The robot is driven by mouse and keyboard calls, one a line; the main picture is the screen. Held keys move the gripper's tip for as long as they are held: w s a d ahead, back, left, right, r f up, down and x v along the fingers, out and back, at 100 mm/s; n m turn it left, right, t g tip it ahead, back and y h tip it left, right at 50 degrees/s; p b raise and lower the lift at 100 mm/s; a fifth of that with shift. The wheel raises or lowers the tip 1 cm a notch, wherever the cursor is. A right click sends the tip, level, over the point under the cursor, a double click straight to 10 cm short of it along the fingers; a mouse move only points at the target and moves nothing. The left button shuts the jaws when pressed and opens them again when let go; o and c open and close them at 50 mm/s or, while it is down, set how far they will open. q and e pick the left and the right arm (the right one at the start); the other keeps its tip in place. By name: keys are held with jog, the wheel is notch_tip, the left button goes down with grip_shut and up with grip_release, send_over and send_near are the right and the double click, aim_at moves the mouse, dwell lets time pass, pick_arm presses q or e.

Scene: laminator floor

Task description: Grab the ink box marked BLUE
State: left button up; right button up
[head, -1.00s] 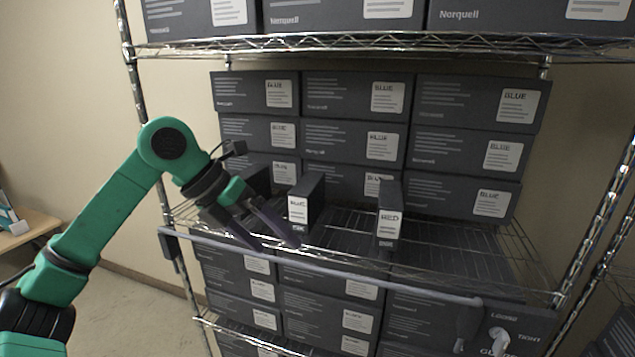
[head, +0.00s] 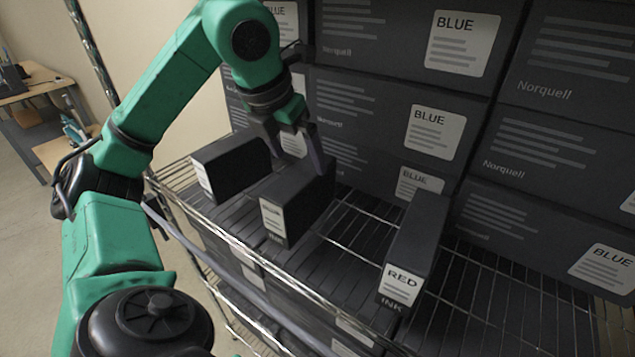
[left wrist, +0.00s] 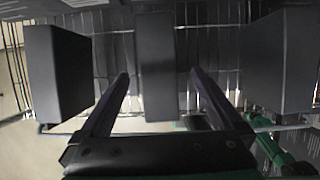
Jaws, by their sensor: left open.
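Three small dark ink boxes stand on the wire shelf. The middle ink box (head: 302,196) has a white label that is hard to read now but reads BLUE in the earlier head view. The RED ink box (head: 415,244) stands to its right. A third ink box (head: 235,165) stands to its left, its label unreadable. My left gripper (head: 299,164) is open at the back upper part of the middle box. In the left wrist view the open gripper (left wrist: 159,78) has a finger on each side of the middle box (left wrist: 156,60), with gaps showing. My right gripper is out of view.
Large dark cartons labelled BLUE (head: 385,125) are stacked close behind the small boxes. The wire shelf (head: 480,285) has bare room right of the RED box. A chrome post (head: 88,50) rises at the left. A desk (head: 38,88) stands far left.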

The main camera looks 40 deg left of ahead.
aim_at(296, 177)
pick_arm(q)
jog(key=f, duration=0.2)
jog(key=f+b, duration=0.1)
jog(key=f, duration=0.1)
jog(key=shift+s+a+f, duration=0.2)
jog(key=x, duration=0.2)
jog(key=w+b+x, duration=0.1)
jog(key=x, duration=0.2)
jog(key=shift+w+r, duration=0.1)
jog(key=shift+w, duration=0.05)
jog(key=shift+s, duration=0.25)
jog(key=shift+w+f+b, duration=0.15)
jog(key=shift+f+b, duration=0.1)
jog(key=shift+b, duration=0.15)
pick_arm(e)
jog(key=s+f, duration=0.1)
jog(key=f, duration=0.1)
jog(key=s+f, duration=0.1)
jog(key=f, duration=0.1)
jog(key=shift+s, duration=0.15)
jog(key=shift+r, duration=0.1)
pick_arm(q)
grip_shut()
